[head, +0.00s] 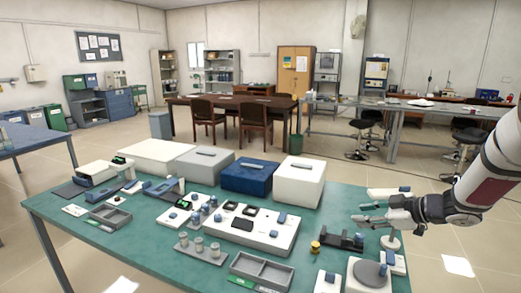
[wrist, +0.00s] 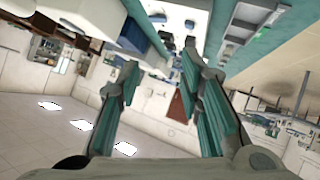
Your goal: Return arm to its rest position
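My gripper (head: 366,206) is at the right side of the head view, above the right end of the green table (head: 130,262). My arm (head: 490,175) reaches in from the right edge, and the fingers point left. In the wrist view my gripper (wrist: 160,65) shows two separated fingers with nothing between them. It is open and empty. The wrist view is strongly tilted and shows part of the table top and the room beyond.
Below the gripper are a black holder (head: 340,241), a small yellow-and-black item (head: 315,247) and a round-topped device (head: 370,273). White (head: 299,183) and blue (head: 249,177) boxes stand at the table's back. Grey trays (head: 262,271) lie in front. Floor beyond the right end is open.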

